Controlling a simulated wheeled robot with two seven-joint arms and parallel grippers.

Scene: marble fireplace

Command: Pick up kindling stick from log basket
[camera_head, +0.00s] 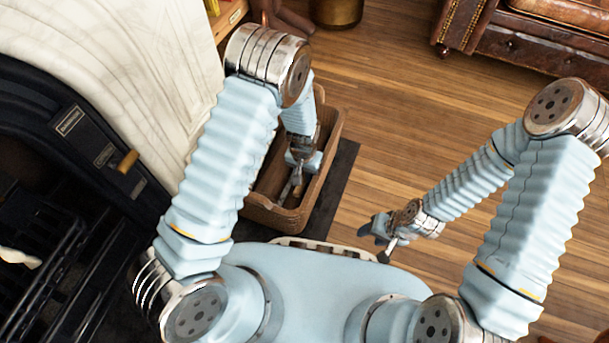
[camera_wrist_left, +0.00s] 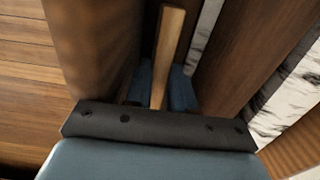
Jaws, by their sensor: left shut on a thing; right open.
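The brown log basket (camera_head: 275,218) stands on a dark mat on the floor beside the fireplace. My left gripper (camera_head: 297,183) reaches down inside the basket. In the left wrist view its blue fingers (camera_wrist_left: 160,86) are shut on a kindling stick (camera_wrist_left: 169,45), a slim pale wooden stick that rises between them. The stick's lower part is hidden behind the gripper's dark edge. My left arm covers part of the basket in the head view. My right gripper (camera_head: 383,240) is open and empty over the floor, to the right of the basket.
The black fireplace (camera_head: 70,150) and its pale marble surround (camera_head: 125,65) lie left of the basket. A leather seat (camera_head: 510,55) and a brass pot (camera_head: 338,10) stand at the back. Brown walls close around the left gripper; the wooden floor (camera_head: 400,120) at right is clear.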

